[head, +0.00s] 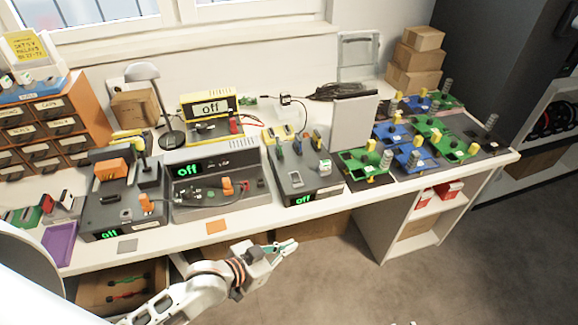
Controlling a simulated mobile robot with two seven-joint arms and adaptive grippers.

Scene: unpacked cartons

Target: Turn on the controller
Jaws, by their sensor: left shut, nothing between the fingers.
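Several devices on the white bench show green "off" displays, and I cannot tell which one is the controller. A dark grey box (125,208) with an orange knob stands at the left. A wide grey unit (216,212) with a cable and orange parts stands in the middle. A narrower dark box (297,180) with "off" on its front stands to its right. My left gripper (290,247) is shut and empty, in front of the bench edge, below the narrower box, touching nothing.
Green and blue boards (405,158) cover the bench's right side, beside an upright grey panel (353,124). A desk lamp (158,98) and orange drawers (45,130) stand at the back left. An open carton (95,295) is under the bench. The floor in front is clear.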

